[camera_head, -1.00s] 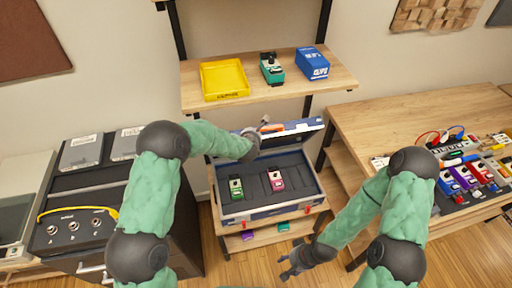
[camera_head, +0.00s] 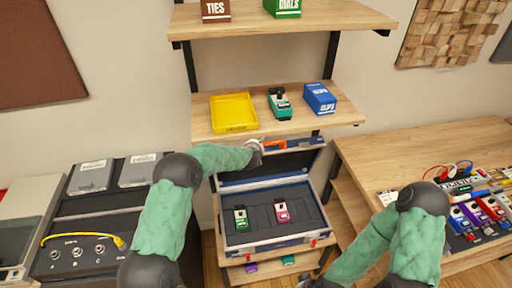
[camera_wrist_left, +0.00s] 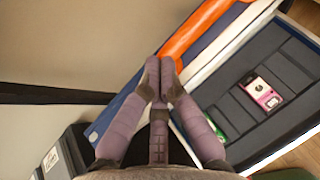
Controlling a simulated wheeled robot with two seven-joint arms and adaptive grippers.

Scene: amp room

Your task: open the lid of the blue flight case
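The blue flight case (camera_head: 240,240) stands on a low shelf below the yellow tray. Its lid (camera_head: 240,176) is raised at the back, showing its dark inner face. The lid has an orange handle (camera_head: 273,143), also in the left wrist view (camera_wrist_left: 205,28). A green pedal (camera_head: 241,217) and a pink pedal (camera_head: 282,211) sit in the foam. My left gripper (camera_head: 258,152) is at the raised lid's edge, beside the handle. My right gripper (camera_head: 318,283) is low and mostly cut off.
A shelf (camera_head: 360,115) just above the lid holds a yellow tray (camera_head: 233,112), a green pedal (camera_head: 280,103) and a blue box (camera_head: 319,98). A bench (camera_head: 370,160) with pedals stands to the right; a dark rack (camera_head: 75,225) stands to the left.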

